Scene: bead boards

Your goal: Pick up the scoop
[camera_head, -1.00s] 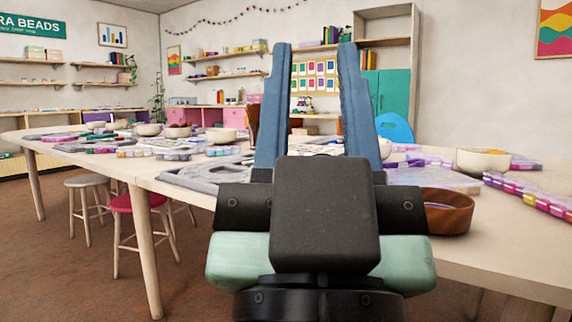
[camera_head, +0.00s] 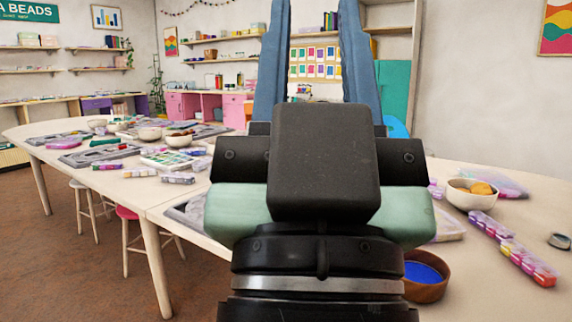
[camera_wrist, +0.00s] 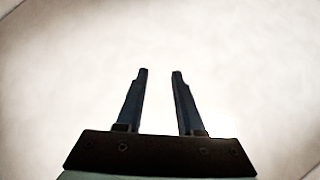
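I cannot make out a scoop in either view. My gripper (camera_wrist: 160,73) is open and empty, with a clear gap between its two blue fingers. In the wrist view only a pale, plain surface lies beyond it. In the head view my gripper (camera_head: 314,12) points up in front of the long table (camera_head: 505,245), and its fingertips reach the top edge. My arm hides the middle of the table.
A brown bowl with blue contents (camera_head: 425,276) stands near the table's front edge, right of my arm. A white bowl (camera_head: 472,196), bead boxes (camera_head: 515,250) and a small round item (camera_head: 559,240) lie further right. Trays and bowls fill the left side. Stools stand below.

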